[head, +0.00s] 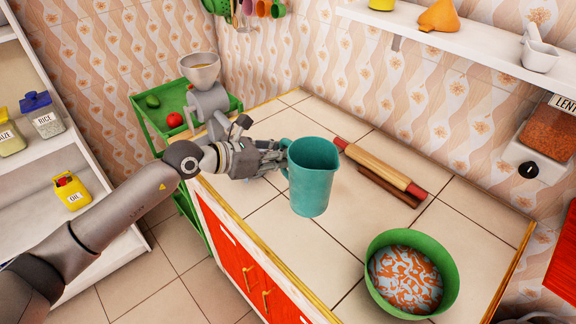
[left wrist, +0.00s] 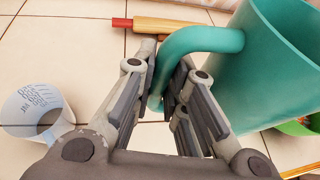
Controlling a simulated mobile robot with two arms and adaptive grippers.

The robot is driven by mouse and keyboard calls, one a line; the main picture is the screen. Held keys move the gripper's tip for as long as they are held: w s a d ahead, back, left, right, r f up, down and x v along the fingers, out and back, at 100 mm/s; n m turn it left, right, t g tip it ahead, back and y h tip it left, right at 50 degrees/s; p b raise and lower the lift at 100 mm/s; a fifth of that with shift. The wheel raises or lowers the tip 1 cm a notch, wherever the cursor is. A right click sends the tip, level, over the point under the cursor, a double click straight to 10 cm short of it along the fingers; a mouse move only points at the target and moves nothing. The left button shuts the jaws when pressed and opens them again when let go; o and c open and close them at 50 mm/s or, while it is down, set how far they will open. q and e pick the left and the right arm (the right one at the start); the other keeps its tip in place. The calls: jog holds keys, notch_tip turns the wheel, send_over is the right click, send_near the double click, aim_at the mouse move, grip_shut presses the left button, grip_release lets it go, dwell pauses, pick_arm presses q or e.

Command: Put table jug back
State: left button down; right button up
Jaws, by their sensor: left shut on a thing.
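The teal jug (head: 312,180) is upright over the tiled counter (head: 265,225). I cannot tell whether its base touches the tiles. My left gripper (head: 280,160) is at the left side of the jug, shut on its curved handle. In the left wrist view the fingers (left wrist: 163,98) close around the handle, and the jug body (left wrist: 268,75) fills the right side. My right gripper is not in view.
A rolling pin (head: 385,168) lies behind the jug. A green bowl (head: 375,292) with an orange-patterned inside stands at front right. A white printed cup (left wrist: 32,108) stands left of my gripper. A wall shelf (head: 480,52) runs above. A green rack (head: 150,118) stands behind left.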

pick_arm(q)
jog(key=w+f, duration=0.1)
jog(key=f, duration=0.1)
jog(key=w+f, duration=0.2)
jog(key=f, duration=0.1)
jog(key=w+d+f, duration=0.1)
jog(key=f, duration=0.2)
jog(key=shift+w+d+f+p, duration=0.1)
jog(key=shift+w+f+p, duration=0.1)
jog(key=shift+p, duration=0.15)
jog(key=shift+f, duration=0.1)
jog(key=shift+f, duration=0.2)
jog(key=c, duration=1.5)
grip_release()
